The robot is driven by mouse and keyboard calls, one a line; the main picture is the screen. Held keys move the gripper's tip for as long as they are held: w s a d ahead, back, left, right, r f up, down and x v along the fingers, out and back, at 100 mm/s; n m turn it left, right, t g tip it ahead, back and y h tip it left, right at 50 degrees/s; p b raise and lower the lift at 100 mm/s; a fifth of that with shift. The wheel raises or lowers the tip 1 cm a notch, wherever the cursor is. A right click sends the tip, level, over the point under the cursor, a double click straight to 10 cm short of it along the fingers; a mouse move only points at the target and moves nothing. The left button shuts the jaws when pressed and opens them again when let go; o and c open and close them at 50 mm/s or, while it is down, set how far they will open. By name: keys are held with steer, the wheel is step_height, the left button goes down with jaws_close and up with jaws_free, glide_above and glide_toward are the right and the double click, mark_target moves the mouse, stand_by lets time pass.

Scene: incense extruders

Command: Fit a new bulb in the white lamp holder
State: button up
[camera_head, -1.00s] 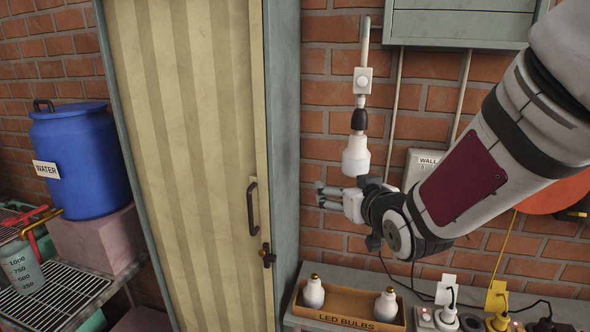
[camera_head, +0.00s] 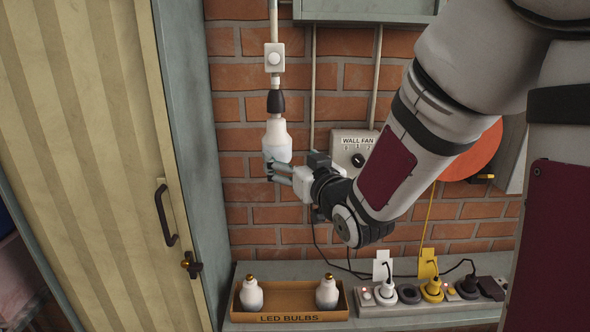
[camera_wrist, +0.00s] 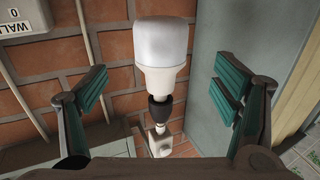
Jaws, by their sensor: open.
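A white bulb (camera_head: 278,138) hangs, dome down, from a holder with a black lower part (camera_head: 276,103). The holder hangs below a white switch box (camera_head: 274,57) on the brick wall. My gripper (camera_head: 281,171) is open at the bulb's lower end, its fingers coming from the right. In the wrist view, which is upside down, the bulb (camera_wrist: 160,55) and black part (camera_wrist: 161,112) appear between the spread fingers of my gripper (camera_wrist: 160,88), with a gap on each side. Two white bulbs with brass tips, left (camera_head: 251,295) and right (camera_head: 327,292), stand in the LED BULBS tray (camera_head: 289,317).
The tray stands on a grey bench with a power strip (camera_head: 410,308) and several plugs to its right. A WALL FAN control (camera_head: 358,152) is on the wall behind my arm. A striped door (camera_head: 90,150) with a grey frame stands left. A cabinet (camera_head: 365,10) hangs above.

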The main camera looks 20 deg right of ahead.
mark_target(278, 146)
steer(key=w, duration=0.6)
steer(key=w+a, duration=0.1)
steer(key=w, duration=0.2)
steer(key=shift+r+p, duration=0.1)
steer(key=shift+p, duration=0.25)
steer(key=c, duration=1.3)
steer(key=shift+n+g+y+p, duration=0.7)
steer(key=shift+n+y, duration=1.1)
steer(key=shift+y, duration=0.8)
steer(key=o, duration=1.3)
